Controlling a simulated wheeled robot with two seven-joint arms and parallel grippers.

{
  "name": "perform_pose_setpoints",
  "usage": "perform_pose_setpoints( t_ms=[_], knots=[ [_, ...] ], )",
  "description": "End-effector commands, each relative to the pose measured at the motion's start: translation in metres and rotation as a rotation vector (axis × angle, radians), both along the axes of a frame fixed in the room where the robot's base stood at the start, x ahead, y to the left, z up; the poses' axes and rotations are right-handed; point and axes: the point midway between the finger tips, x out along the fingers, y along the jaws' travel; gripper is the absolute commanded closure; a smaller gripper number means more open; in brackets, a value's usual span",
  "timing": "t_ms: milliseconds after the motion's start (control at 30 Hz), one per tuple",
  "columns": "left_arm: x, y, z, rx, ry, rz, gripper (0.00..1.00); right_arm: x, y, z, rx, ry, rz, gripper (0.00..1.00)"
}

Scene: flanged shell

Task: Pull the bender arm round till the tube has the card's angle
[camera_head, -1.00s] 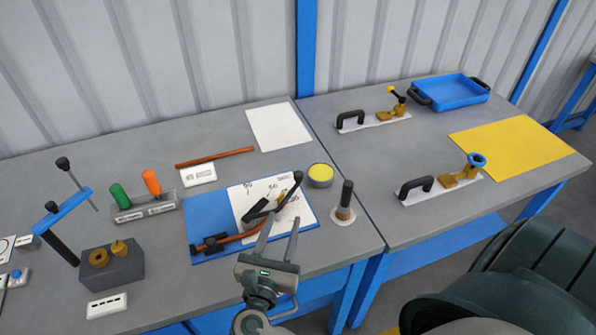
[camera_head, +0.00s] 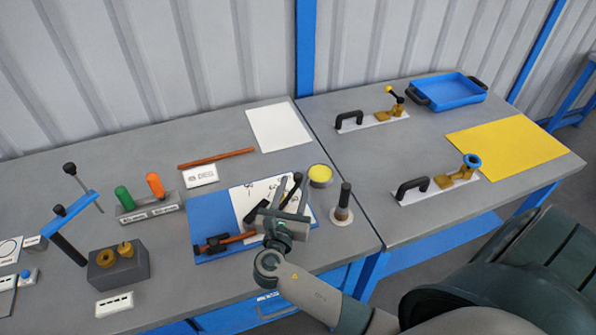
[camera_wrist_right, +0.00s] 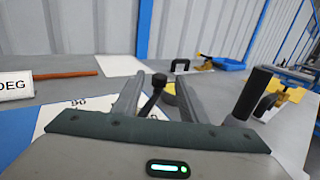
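The tube bender sits on a blue board (camera_head: 207,212) with a white angle sheet (camera_head: 240,197) under it. Its black-knobbed arm (camera_head: 297,178) points toward the back right of the board. A copper tube (camera_head: 242,238) runs through the bender from a dark clamp (camera_head: 212,244); my right gripper hides much of it. The white card (camera_head: 201,175) lies behind the board; in the wrist view it shows "DEG" (camera_wrist_right: 13,86). My right gripper (camera_head: 294,183) is open, with fingers on either side of the arm's knob (camera_wrist_right: 158,81). Contact cannot be told. My left gripper is not in view.
A dark upright post (camera_head: 343,205) stands just right of the board, and a yellow-topped round tin (camera_head: 320,175) behind it. A loose copper rod (camera_head: 217,158) lies at the back. Green and orange handles stand in a rack (camera_head: 149,211) to the left.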

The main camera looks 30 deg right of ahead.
Motion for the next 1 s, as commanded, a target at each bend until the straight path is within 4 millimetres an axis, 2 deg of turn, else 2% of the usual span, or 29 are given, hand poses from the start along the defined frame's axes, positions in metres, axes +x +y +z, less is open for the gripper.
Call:
perform_pose_setpoints(
  t_ms=[100,300,733,900,1000],
  knots=[
    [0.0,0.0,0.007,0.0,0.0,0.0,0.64,0.013,-0.015,0.003,-0.002,-0.001,-0.003,0.61],
    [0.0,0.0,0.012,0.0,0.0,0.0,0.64,0.028,-0.03,0.001,-0.001,0.0,-0.001,0.61],
    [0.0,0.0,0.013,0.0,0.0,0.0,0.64,0.032,-0.034,0.0,0.001,0.001,-0.001,0.61],
    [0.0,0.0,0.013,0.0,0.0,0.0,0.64,0.032,-0.034,0.0,0.001,0.001,-0.001,1.0],
    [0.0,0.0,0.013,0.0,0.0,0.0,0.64,0.032,-0.034,0.0,0.001,0.001,-0.001,1.0]
  ],
)
